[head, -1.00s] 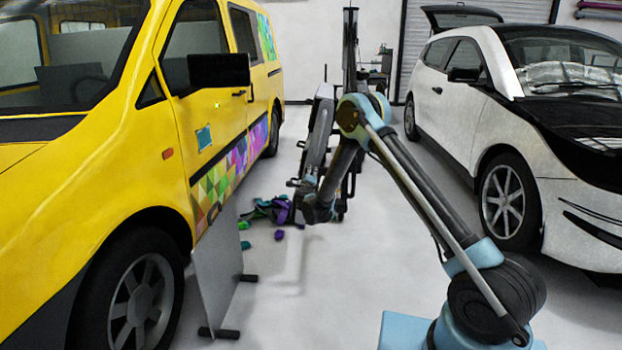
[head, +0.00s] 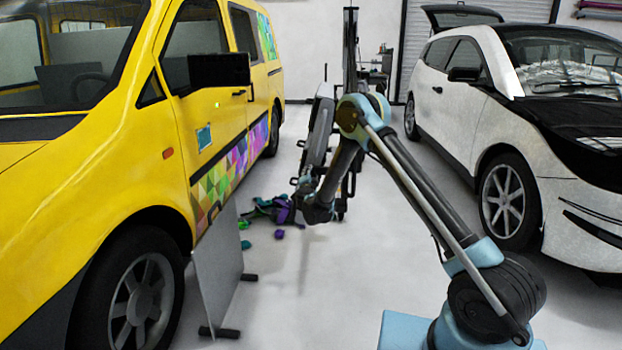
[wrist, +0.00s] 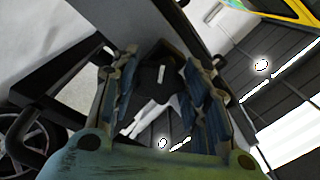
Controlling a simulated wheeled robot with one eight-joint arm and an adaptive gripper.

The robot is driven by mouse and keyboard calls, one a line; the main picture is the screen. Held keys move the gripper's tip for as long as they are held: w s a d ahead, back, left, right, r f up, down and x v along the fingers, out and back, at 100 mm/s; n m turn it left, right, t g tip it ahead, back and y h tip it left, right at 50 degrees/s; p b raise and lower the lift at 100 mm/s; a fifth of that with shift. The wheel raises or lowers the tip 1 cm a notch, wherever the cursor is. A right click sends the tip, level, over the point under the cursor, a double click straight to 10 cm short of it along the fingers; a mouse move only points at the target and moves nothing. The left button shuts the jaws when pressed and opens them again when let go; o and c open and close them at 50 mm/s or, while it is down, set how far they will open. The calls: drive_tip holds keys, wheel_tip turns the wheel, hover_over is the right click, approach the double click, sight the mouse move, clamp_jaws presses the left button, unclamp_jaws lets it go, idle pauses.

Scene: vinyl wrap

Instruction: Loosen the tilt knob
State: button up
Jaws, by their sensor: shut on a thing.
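In the wrist view a black tilt knob (wrist: 160,75) with a short white mark on it sits between the two blue-green fingers of my gripper (wrist: 161,85). The gripper is shut on the knob, one finger on each side. A dark flat part lies behind and around the knob. In the head view my arm reaches to a dark upright stand (head: 350,50) with a tilted panel (head: 318,130). The knob and fingertips cannot be made out there.
A yellow van (head: 70,215) stands on the left and a white car (head: 480,110) on the right. A grey board (head: 215,270) on feet leans near the van. Colourful scraps (head: 270,210) lie on the floor by the stand. Open floor lies between the vehicles.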

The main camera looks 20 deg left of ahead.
drive_tip(key=shift+f+n, duration=0.1)
drive_tip(key=shift+n, duration=0.4)
drive_tip(key=o, duration=1)
drive_tip(key=shift+f, duration=0.1)
drive_tip(key=shift+o, duration=0.2)
drive_tip(key=v, duration=1.2)
